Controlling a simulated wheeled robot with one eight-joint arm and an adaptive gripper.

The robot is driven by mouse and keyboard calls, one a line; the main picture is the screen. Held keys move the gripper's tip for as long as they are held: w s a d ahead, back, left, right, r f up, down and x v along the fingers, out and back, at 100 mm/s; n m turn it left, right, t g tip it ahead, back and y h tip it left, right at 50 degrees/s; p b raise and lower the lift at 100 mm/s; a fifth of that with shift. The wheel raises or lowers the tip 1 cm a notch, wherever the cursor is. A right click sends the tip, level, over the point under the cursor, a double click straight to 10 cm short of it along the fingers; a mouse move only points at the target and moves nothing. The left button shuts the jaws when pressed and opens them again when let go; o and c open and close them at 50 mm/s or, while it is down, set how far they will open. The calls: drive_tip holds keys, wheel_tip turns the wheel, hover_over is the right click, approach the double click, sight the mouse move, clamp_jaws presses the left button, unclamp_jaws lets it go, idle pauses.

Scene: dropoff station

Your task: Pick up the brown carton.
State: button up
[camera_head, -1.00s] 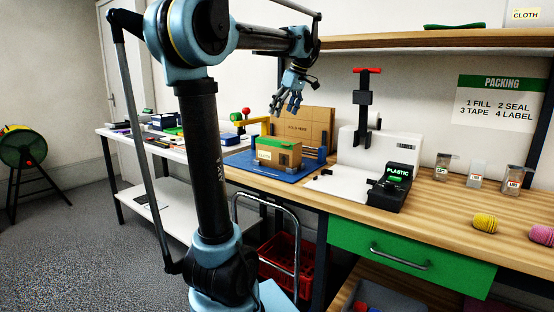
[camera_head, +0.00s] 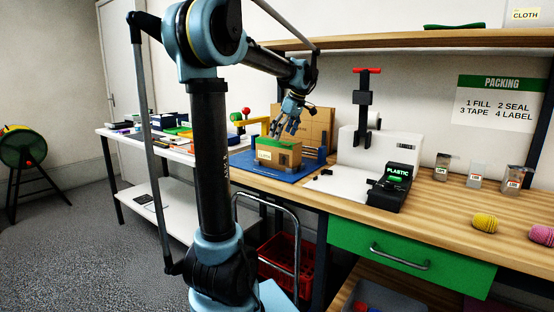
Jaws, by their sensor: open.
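The brown carton (camera_head: 288,158) is a small box with a green top and a pale label on its front. It stands on a blue mat (camera_head: 300,177) on the wooden bench. My gripper (camera_head: 285,132) is open, its fingers pointing down just above the carton's top. I cannot tell whether the fingertips touch it. My arm hides the area to the left of the carton in part.
A larger cardboard panel (camera_head: 318,125) stands behind the carton. A white press with a red handle (camera_head: 367,71) and a black device reading PLASTIC (camera_head: 396,175) stand to the right.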

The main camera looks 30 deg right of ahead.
sight(278, 143)
drive_tip(key=shift+w+x, duration=0.2)
drive_tip(key=shift+x, duration=2.7)
drive_tip(key=shift+r, duration=0.15)
drive_tip(key=c, duration=1.5)
